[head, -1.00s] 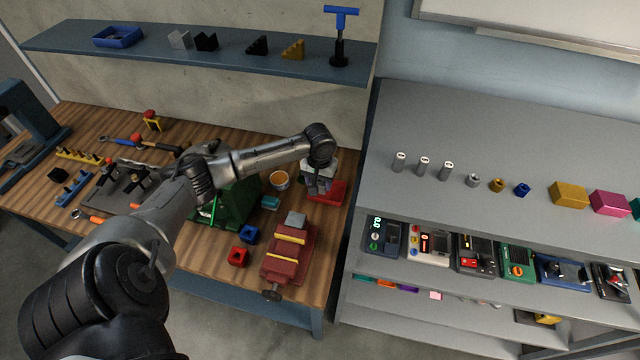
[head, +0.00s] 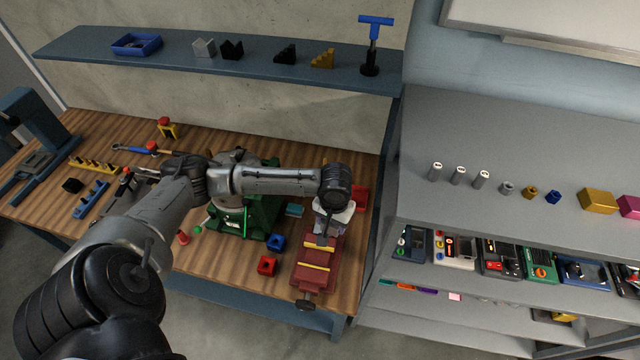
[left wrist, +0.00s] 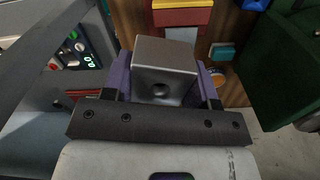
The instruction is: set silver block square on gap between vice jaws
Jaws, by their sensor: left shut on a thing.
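The silver block (left wrist: 165,65) sits between the purple-padded fingers of my left gripper (left wrist: 163,75) in the left wrist view. The fingers are shut on it. The vice has two yellow jaw strips, the nearer one (head: 314,268) clear of the gripper. In the left wrist view the vice (left wrist: 182,17) is beyond the block. I cannot tell whether the block touches the surface below. My right gripper is not in view.
A blue block (head: 276,242) and a red block (head: 267,265) lie left of the vice. A green machine (head: 262,215) and a teal block (head: 294,210) are behind them. A red object (head: 361,198) lies behind the vice. The grey cart (head: 470,140) stands at the right.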

